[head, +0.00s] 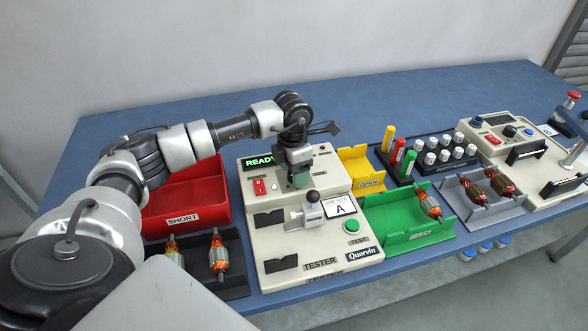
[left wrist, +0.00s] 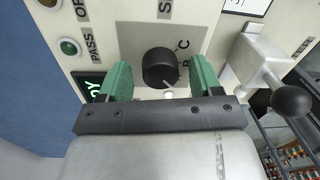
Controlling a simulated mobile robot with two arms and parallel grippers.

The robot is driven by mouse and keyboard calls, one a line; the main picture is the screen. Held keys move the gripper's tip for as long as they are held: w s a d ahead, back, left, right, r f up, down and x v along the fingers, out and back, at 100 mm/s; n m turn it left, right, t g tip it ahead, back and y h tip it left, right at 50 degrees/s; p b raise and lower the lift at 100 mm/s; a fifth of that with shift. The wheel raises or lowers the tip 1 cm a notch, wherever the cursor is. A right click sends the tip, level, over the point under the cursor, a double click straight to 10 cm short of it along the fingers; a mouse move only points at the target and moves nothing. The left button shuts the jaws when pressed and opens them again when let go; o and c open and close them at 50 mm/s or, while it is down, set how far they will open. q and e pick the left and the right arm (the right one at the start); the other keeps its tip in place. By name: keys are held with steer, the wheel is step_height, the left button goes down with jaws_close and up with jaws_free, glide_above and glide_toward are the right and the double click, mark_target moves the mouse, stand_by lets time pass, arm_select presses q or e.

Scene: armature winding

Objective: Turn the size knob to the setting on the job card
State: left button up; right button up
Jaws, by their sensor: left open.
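The size knob (left wrist: 159,68) is round and black and sits on the cream tester panel (left wrist: 215,30). The letters C and B show beside it; its pale pointer mark is on the lower right rim, and I cannot tell its exact setting. My left gripper (left wrist: 161,76) is open, with one green finger on each side of the knob and a gap visible on both sides. In the head view my left gripper (head: 300,178) is over the tester (head: 315,240) and hides the knob. The job card (head: 340,206) on the tester reads A. My right gripper is not in view.
A lever with a black ball (head: 312,197) stands close to the gripper. The green READY display (head: 260,161) is lit. Red (head: 205,196), yellow (head: 350,156) and green (head: 375,217) bins flank the tester. The back of the blue table (head: 400,100) is clear.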

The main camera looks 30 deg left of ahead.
arm_select(q)
step_height(320, 180, up, 11)
steer(key=b, duration=0.1)
steer(key=shift+a, duration=0.25)
steer(key=shift+w+f, duration=0.1)
steer(key=shift+f, duration=0.1)
stand_by(0.4)
